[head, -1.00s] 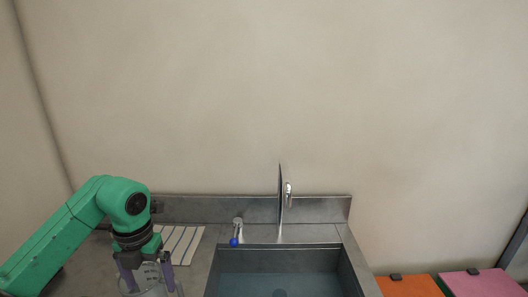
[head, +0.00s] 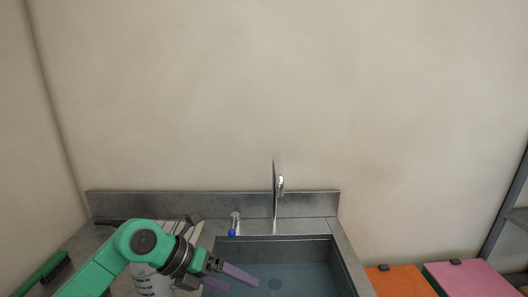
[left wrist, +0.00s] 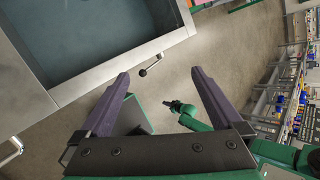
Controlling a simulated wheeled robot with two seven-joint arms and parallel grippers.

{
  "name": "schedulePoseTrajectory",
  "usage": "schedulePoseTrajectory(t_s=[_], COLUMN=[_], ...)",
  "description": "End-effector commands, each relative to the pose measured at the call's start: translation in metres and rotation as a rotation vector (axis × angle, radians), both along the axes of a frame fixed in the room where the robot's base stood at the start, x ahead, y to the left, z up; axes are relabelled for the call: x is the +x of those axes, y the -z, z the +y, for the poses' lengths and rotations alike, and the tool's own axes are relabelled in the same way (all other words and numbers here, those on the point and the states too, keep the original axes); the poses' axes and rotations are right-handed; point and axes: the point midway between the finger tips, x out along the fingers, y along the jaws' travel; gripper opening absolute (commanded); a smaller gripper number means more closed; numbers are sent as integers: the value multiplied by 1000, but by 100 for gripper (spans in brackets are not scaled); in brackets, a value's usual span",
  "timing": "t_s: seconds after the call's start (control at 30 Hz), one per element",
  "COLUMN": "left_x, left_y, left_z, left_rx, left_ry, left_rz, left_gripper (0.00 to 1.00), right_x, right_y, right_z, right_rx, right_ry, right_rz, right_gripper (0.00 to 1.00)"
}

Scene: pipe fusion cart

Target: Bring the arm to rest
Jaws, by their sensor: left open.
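My left arm is green and comes in from the lower left in the head view. Its gripper (head: 236,281) has two purple fingers and points right, over the left front part of the sink. In the left wrist view the two fingers (left wrist: 155,85) stand wide apart with nothing between them. The gripper is open and empty. A white and grey container (head: 153,284) with printed markings stands on the counter, partly hidden behind my left arm. My right gripper does not show in the head view.
A grey steel sink (head: 335,262) is set in the counter, with a tall faucet (head: 276,190) and a small blue-tipped tap (head: 233,226) behind it. A striped mat (head: 190,230) lies left. Orange (head: 398,281) and pink (head: 462,279) boxes stand right. Shelves (left wrist: 290,75) show in the left wrist view.

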Motion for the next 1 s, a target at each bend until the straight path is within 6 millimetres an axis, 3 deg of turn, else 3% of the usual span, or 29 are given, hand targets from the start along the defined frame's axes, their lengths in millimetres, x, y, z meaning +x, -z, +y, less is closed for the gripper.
schedulePoseTrajectory(t_s=[0.1,0.17,0.2,0.27,0.3,0.37,0.43,0.5,0.6,0.7,0.8,1.0], left_x=[-9,-9,-5,8,21,42,61,67,50,16,-22,-97], left_y=[-44,-83,-112,-148,-162,-164,-136,-87,-6,62,111,172], left_z=[-57,-75,-76,-59,-36,8,66,112,155,173,178,172], left_rx=[-370,-628,-814,-1082,-1243,-1443,-1602,-1666,-1639,-1524,-1377,-1059], left_ry=[-7,-68,-142,-306,-444,-695,-1029,-1348,-1764,-2085,-2315,-2616], left_rz=[-53,-71,-73,-53,-25,37,141,258,440,608,749,986], left_gripper=[100,100,100,100,100,100,100,100,100,100,100,100], right_x=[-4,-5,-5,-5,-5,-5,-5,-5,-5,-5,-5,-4], right_y=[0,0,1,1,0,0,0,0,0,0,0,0], right_z=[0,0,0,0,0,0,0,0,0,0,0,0], right_rx=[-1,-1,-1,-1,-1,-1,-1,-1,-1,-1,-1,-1], right_ry=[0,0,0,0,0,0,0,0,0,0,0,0], right_rz=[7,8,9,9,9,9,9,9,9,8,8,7], right_gripper=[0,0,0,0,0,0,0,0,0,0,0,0])
